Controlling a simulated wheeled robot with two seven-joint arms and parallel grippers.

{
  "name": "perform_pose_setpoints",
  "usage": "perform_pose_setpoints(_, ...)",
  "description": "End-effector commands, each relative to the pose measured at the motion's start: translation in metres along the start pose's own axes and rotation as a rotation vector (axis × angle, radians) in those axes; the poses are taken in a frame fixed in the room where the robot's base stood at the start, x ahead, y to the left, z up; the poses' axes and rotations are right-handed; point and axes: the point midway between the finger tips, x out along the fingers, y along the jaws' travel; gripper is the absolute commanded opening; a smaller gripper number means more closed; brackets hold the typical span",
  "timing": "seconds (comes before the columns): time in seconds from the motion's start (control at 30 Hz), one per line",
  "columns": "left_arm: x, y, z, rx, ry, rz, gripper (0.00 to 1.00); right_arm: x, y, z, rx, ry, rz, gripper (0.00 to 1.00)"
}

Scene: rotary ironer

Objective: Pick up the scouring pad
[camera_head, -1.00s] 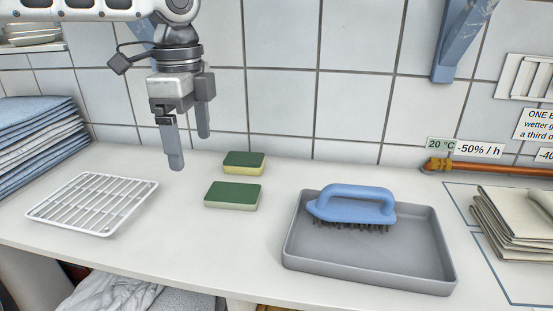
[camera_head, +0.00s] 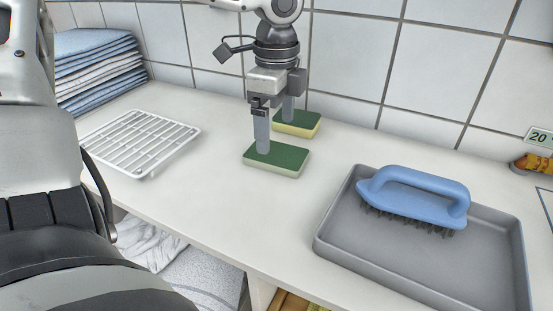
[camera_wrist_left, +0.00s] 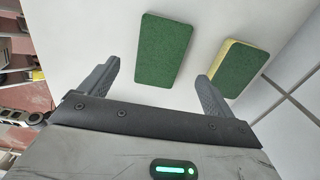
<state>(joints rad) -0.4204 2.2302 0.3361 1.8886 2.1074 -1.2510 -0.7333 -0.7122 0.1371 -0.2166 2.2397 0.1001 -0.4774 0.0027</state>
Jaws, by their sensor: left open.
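Two green-topped pads lie flat on the white counter. The nearer pad (camera_head: 276,159) has a pale, whitish-green side; the farther pad (camera_head: 297,123) has a yellow side, like a sponge. Both show in the left wrist view, the pale-sided one (camera_wrist_left: 163,50) ahead of the gap between the fingers and the yellow-sided one (camera_wrist_left: 240,68) by the right finger. My left gripper (camera_head: 275,133) points down, open and empty, with its fingers in front of parts of both pads. Whether a fingertip touches either pad I cannot tell. My right gripper is out of view.
A grey tray (camera_head: 335,245) with a blue-handled brush (camera_head: 415,195) stands to the right. A white wire rack (camera_head: 140,142) lies to the left, with folded blue cloths (camera_head: 95,70) behind it. The tiled wall (camera_head: 345,60) closes off the back. Counter between pads and tray is clear.

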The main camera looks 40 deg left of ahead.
Motion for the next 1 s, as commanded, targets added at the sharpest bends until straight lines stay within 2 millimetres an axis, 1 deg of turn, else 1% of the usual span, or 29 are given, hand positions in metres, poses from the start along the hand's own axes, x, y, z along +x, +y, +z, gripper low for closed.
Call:
perform_pose_setpoints(0.13,0.012,0.001,0.000,0.000,-0.002,0.002,0.89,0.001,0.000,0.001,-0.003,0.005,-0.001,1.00)
perform_pose_setpoints(0.3,0.040,0.002,0.000,0.000,-0.002,0.003,0.89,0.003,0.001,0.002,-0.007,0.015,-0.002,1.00)
perform_pose_setpoints(0.4,0.050,0.001,0.000,-0.001,-0.002,0.000,0.89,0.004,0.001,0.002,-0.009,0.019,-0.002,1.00)
perform_pose_setpoints(0.5,0.054,0.001,0.000,-0.001,-0.001,-0.001,0.89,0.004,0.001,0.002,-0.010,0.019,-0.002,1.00)
perform_pose_setpoints(0.7,0.054,0.001,0.000,-0.001,0.000,-0.002,0.89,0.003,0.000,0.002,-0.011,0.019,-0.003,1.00)
perform_pose_setpoints(0.77,0.053,0.001,0.000,-0.001,0.000,-0.002,0.72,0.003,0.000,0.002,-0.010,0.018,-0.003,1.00)
perform_pose_setpoints(0.8,0.053,0.001,0.000,-0.001,0.000,-0.002,0.61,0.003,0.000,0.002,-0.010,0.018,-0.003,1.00)
perform_pose_setpoints(0.87,0.053,0.001,0.000,-0.002,0.000,-0.002,0.45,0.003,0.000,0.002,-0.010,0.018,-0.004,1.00)
perform_pose_setpoints(0.9,0.053,0.001,0.000,-0.001,0.000,-0.002,0.42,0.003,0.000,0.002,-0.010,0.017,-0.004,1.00)
perform_pose_setpoints(1.0,0.053,0.001,0.000,-0.002,0.000,-0.002,0.41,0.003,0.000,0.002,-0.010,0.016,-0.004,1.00)
